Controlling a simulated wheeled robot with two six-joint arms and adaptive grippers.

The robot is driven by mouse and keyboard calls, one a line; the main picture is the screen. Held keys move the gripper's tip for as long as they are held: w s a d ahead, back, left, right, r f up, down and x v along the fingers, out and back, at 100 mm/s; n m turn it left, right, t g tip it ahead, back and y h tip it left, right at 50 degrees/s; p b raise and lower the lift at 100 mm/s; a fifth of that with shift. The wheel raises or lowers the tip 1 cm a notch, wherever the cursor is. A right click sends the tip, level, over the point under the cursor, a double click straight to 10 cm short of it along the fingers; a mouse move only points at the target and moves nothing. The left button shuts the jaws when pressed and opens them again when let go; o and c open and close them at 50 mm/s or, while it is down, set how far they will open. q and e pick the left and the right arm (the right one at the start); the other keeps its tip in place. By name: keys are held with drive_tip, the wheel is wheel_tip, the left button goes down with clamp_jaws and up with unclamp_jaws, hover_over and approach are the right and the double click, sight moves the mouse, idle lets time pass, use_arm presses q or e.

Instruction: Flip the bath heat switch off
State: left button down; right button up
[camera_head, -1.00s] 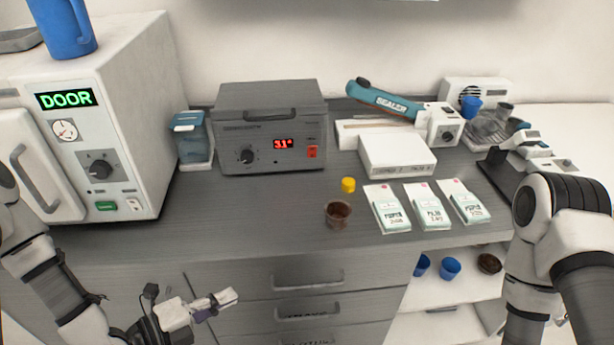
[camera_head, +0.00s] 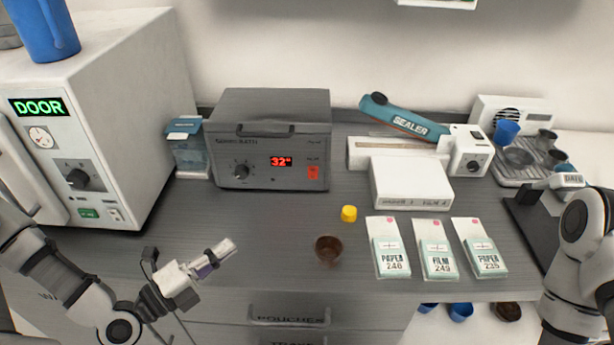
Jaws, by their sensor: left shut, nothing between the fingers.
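The bath (camera_head: 270,140) is a grey box with a lid handle at the back of the counter. Its front has a dark knob (camera_head: 240,171), a red display (camera_head: 281,161) that appears to read 32, and a red heat switch (camera_head: 313,172) at the right. Which way the switch is tipped is too small to tell. My left gripper (camera_head: 226,248) is shut and empty, in front of the bath and lower left of the switch, apart from both. My right arm (camera_head: 580,250) shows at the right edge; its gripper is not in view.
A brown cup (camera_head: 328,249) and a yellow cap (camera_head: 349,213) stand on the counter before the bath. Pouch packs (camera_head: 436,248) lie to the right, with a sealer (camera_head: 405,125) and white box (camera_head: 411,183) behind. A white sterilizer (camera_head: 100,120) stands left. Counter directly before the bath is clear.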

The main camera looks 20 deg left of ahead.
sight(318, 171)
use_arm(q)
drive_tip(key=shift+w+d, duration=0.2)
drive_tip(key=b+x, duration=0.2)
drive_tip(key=x, duration=0.1)
drive_tip(key=b+x, duration=0.3)
drive_tip(key=x, duration=0.1)
drive_tip(key=f+b+x, duration=0.1)
drive_tip(key=b+x, duration=0.1)
drive_tip(key=x, duration=0.1)
drive_tip(key=shift+w+d+r+b, duration=0.1)
drive_tip(key=shift+w+d+b, duration=0.2)
drive_tip(key=shift+w+b, duration=0.05)
drive_tip(key=b+x, duration=0.4)
drive_tip(key=b, duration=0.4)
drive_tip(key=shift+a, duration=0.15)
drive_tip(key=x, duration=0.2)
drive_tip(key=p+x, duration=0.1)
drive_tip(key=x, duration=0.2)
drive_tip(key=shift+w+d+r, duration=0.2)
drive_tip(key=shift+d+r, duration=0.1)
drive_tip(key=shift+r, duration=0.15)
drive_tip(key=w, duration=0.1)
drive_tip(key=w+a+p, duration=0.1)
drive_tip(key=w, duration=0.1)
drive_tip(key=shift+w+a+r, duration=0.2)
drive_tip(key=shift+w+a, duration=0.15)
drive_tip(key=shift+d, duration=0.15)
